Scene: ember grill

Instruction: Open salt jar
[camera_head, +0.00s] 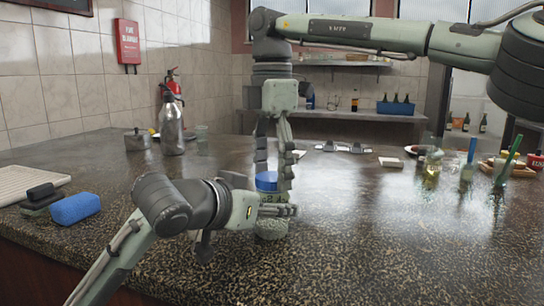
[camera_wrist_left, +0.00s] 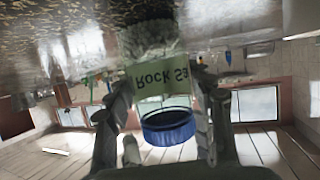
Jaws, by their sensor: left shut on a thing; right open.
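The salt jar (camera_head: 271,229) is a clear jar with a green label and a blue lid (camera_head: 267,179), standing upright on the dark speckled counter. In the left wrist view the jar (camera_wrist_left: 150,40) appears upside down, its label reading "Rock Sa", with the blue lid (camera_wrist_left: 169,127) below. My left gripper (camera_head: 278,211) comes in from the left and is shut on the jar body under the lid. My right gripper (camera_head: 274,184) points down from above, open, with its fingers on either side of the lid. I cannot tell whether they touch it.
A blue sponge-like block (camera_head: 75,208) lies at the left. A metal flask (camera_head: 171,124) and a grey pot (camera_head: 138,140) stand farther back. Several bottles and dishes, including an oil bottle (camera_head: 432,166), stand at the right. The counter right of the jar is clear.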

